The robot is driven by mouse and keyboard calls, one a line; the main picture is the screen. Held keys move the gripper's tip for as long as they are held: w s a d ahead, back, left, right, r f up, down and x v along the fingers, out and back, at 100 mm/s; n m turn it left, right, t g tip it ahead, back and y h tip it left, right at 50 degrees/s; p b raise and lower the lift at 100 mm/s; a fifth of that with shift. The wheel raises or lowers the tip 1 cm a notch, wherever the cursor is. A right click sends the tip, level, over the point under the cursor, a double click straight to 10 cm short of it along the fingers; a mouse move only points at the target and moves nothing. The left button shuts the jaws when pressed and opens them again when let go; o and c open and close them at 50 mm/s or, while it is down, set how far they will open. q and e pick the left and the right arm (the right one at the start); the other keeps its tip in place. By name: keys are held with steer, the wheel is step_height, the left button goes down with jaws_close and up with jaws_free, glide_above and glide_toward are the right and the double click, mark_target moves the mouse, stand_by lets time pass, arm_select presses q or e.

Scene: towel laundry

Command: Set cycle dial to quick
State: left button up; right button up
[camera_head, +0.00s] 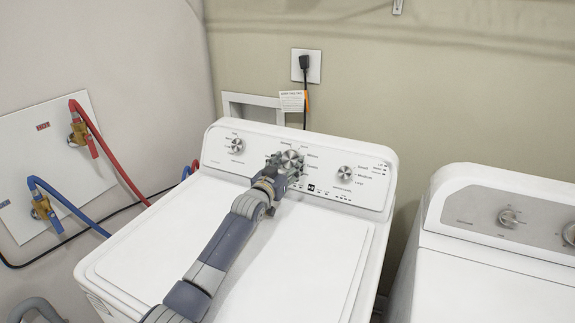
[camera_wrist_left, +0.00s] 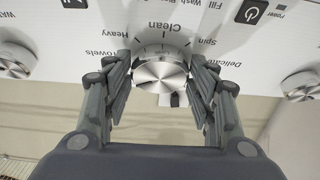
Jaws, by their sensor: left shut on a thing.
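The cycle dial (camera_head: 291,159) is the large silver knob in the middle of the washer's control panel. In the left wrist view the dial (camera_wrist_left: 160,74) is round and brushed, with printed cycle words such as Clean, Heavy, Towels and Delicate around it. My left gripper (camera_head: 283,168) reaches over the washer lid to the dial, and its fingers in the left wrist view (camera_wrist_left: 160,82) are shut on the dial from both sides. Where the dial points is too small to tell. My right gripper is not in view.
The white washer (camera_head: 310,250) has smaller knobs at the panel's left (camera_head: 236,145) and right (camera_head: 345,173). A second white machine (camera_head: 490,270) stands at the right. Red (camera_head: 110,150) and blue (camera_head: 70,205) hoses run at the left wall. The lid is clear except for my arm.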

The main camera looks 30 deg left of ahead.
arm_select(q)
steer(key=n+p, duration=0.1)
steer(key=n+y+p, duration=0.1)
steer(key=n, duration=0.1)
steer(key=n+y+p, duration=0.1)
steer(key=n+p, duration=0.1)
steer(key=shift+d+r+g, duration=0.25)
steer(key=shift+d+g, duration=0.1)
steer(key=shift+g, duration=0.05)
steer(key=n+y+p, duration=0.2)
steer(key=n, duration=0.1)
steer(key=shift+n+g, duration=0.4)
steer(key=shift+f+n+g+y+p, duration=0.1)
steer(key=shift+n+g+y+p, duration=0.2)
steer(key=shift+n+p, duration=0.3)
steer(key=o, duration=1.1)
steer(key=shift+w, duration=0.1)
steer(key=shift+c, duration=0.2)
